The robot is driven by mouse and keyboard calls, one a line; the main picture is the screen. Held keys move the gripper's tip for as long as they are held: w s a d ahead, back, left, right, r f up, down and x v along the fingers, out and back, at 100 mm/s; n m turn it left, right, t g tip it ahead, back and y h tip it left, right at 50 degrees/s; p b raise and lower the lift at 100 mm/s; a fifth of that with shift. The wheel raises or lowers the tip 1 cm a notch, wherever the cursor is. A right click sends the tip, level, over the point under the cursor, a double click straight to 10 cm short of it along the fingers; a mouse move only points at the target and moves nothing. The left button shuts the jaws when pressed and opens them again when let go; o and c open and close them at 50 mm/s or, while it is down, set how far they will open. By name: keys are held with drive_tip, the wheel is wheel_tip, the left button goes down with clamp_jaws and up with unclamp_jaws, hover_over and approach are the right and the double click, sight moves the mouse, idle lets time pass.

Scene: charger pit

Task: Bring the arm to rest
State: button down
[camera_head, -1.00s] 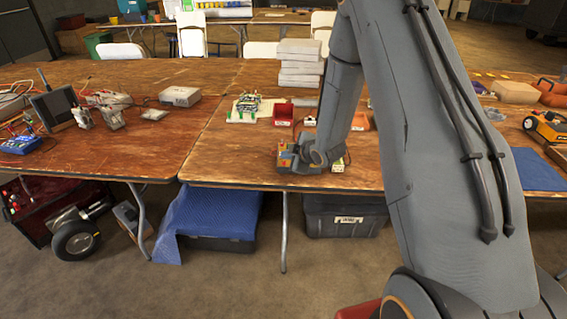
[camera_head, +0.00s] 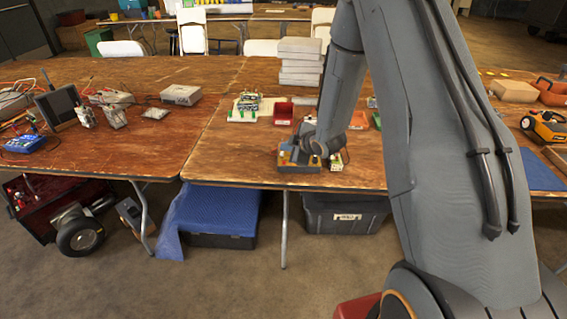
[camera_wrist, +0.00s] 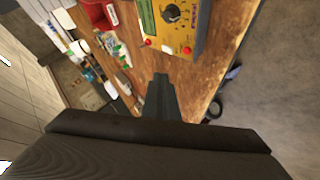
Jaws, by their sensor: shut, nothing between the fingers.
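My gripper (camera_wrist: 161,82) is shut and empty in the wrist view, with its fingers together in front of the bare wooden table top. A yellow device with a black dial and red and white terminals (camera_wrist: 183,38) lies just beyond the fingertips, apart from them. In the head view my arm reaches down over the front of the table, and its wrist hides the fingers. The device (camera_head: 297,162) shows partly behind and beside my wrist there.
A red bin (camera_head: 283,112), a green-and-white circuit board (camera_head: 247,106) and stacked pale boxes (camera_head: 300,62) stand behind my wrist. A small pale block (camera_head: 336,162) sits close to its right. The table's front edge is near. Bare table (camera_head: 225,155) lies to the left.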

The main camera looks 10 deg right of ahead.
drive_tip(key=s+r+m+g+h, duration=0.1)
drive_tip(key=s+r+m+g, duration=0.2)
drive_tip(key=s, duration=0.8)
drive_tip(key=s+r+m+g+h+b, duration=0.1)
drive_tip(key=s+r+m+g, duration=0.2)
drive_tip(key=s+m, duration=0.3)
drive_tip(key=s+r+m+g+h, duration=0.1)
drive_tip(key=s+r+m, duration=0.4)
drive_tip(key=s, duration=1.2)
drive_tip(key=shift+a+r+g+h+b, duration=0.3)
drive_tip(key=shift+a+g, duration=0.1)
drive_tip(key=shift+g, duration=0.5)
